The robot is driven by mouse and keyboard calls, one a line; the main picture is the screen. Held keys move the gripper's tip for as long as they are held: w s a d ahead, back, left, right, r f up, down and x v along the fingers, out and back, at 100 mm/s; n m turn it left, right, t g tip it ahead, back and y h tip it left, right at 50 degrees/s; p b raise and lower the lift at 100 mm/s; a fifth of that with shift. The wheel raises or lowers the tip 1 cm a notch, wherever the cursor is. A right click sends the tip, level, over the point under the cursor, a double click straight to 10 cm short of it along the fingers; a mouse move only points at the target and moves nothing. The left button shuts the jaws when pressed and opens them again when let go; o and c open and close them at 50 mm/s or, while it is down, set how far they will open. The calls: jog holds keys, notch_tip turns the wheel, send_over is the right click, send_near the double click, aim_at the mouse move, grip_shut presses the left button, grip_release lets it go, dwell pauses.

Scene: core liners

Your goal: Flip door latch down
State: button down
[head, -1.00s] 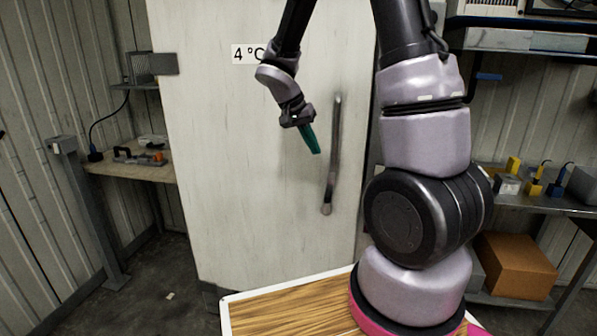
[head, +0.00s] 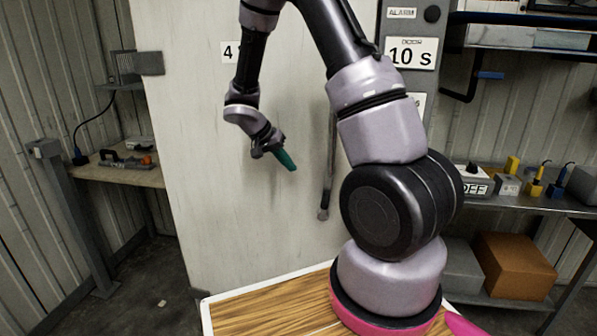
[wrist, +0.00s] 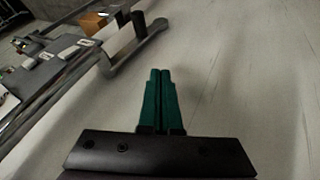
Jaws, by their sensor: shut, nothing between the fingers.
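The white door (head: 215,200) fills the middle of the head view. A long metal bar, the door latch (head: 325,190), stands nearly upright near its right edge; my arm partly hides its upper part. My gripper (head: 291,166) is left of the bar, with its green fingers pointing down and right. In the wrist view the green fingers (wrist: 160,78) are together with nothing between them. The grey latch bar (wrist: 112,60) shows left of the fingertips there, apart from them.
A wooden-topped table with a white rim (head: 208,318) is in front, below my arm. A shelf with tools (head: 120,172) stands at left. A metal shelf (head: 530,202) with small devices and a cardboard box (head: 515,265) are at right. A panel (head: 410,52) reads "10 S".

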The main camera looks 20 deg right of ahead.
aim_at(324, 186)
jog(key=x, duration=0.9)
jog(key=shift+s, duration=0.1)
jog(key=shift+s+d+r, duration=0.1)
jog(key=shift+s+d, duration=0.65)
jog(key=shift+d, duration=0.25)
jog(key=shift+s+d, duration=0.3)
jog(key=shift+d, duration=0.15)
jog(key=shift+s+d, duration=0.55)
jog(key=shift+d, duration=0.25)
